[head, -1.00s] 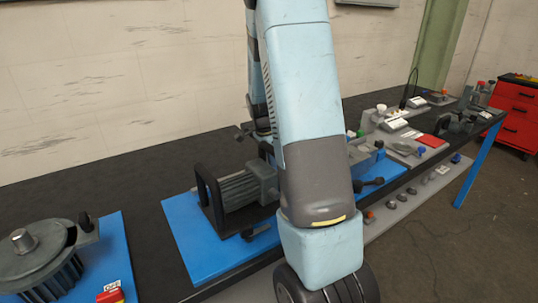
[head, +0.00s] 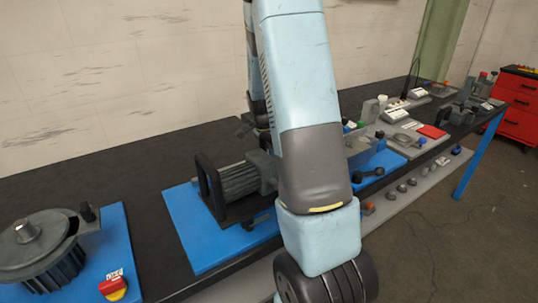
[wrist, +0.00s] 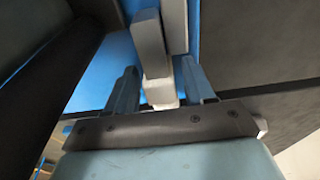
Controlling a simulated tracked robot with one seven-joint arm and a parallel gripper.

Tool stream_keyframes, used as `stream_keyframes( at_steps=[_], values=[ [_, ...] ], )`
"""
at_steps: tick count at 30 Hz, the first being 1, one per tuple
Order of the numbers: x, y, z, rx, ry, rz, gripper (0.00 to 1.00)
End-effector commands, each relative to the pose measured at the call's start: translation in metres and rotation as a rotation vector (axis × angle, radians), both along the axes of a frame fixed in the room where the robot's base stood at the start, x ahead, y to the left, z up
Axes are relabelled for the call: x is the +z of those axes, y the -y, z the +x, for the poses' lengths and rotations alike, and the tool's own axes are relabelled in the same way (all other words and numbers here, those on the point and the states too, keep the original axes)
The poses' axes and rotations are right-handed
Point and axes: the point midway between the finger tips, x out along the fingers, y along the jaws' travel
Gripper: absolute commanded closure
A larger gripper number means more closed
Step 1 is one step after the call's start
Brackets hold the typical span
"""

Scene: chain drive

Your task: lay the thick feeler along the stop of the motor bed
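The motor bed (head: 213,254) is a blue plate on the black bench in the head view, with a dark finned motor (head: 238,182) and a black handle frame on it. My arm covers its right part, and I cannot make out the stop. In the wrist view, my gripper (wrist: 161,88) has its two blue-grey fingers close on both sides of a pale grey bar (wrist: 150,45), which appears to be the thick feeler. The bar points away from the palm, over a blue surface. Whether it touches anything there cannot be told. My gripper is hidden in the head view.
Small devices and a red pad (head: 432,132) lie at the right of the bench. A red cabinet (head: 518,100) stands beyond.

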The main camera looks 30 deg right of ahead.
Motion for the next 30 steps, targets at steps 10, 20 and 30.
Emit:
stream_keyframes(
  at_steps=[10, 20, 30],
  values=[
    [0.000, 0.000, 0.000, 0.000, -0.001, 0.000, 0.34],
    [0.033, -0.005, 0.001, 0.003, 0.004, 0.000, 0.34],
    [0.099, -0.014, 0.001, 0.001, 0.003, -0.001, 0.34]
  ],
)
